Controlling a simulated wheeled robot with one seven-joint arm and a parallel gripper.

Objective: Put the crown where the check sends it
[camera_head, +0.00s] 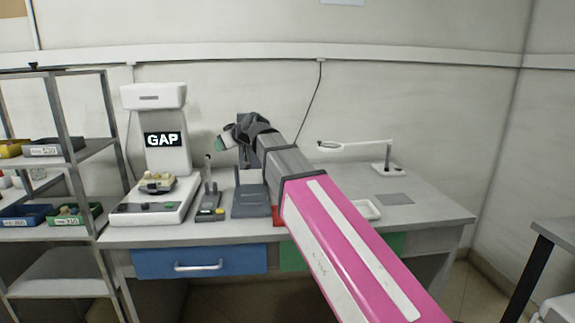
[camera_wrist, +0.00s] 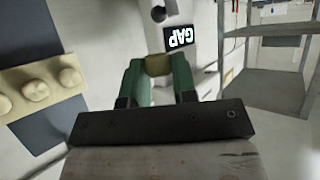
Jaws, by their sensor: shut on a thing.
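My gripper (camera_head: 222,143) has green fingers and is raised above the bench, right of the white check machine (camera_head: 168,100). The machine's screen reads "GAP"; the screen also shows in the wrist view (camera_wrist: 180,38). In the wrist view my gripper (camera_wrist: 158,58) is shut on a small tan piece (camera_wrist: 158,66), which looks like the crown. The fingers hide its sides. The held piece is apart from the model.
A grey rack (camera_head: 62,110) at the left holds a yellow bin (camera_head: 12,148), a grey bin (camera_head: 52,147), a blue bin (camera_head: 25,215) and a green bin (camera_head: 70,214). A small upright device (camera_head: 210,205) and a dark grey stand (camera_head: 250,203) are beside the machine. A white tray (camera_head: 367,209) lies farther right.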

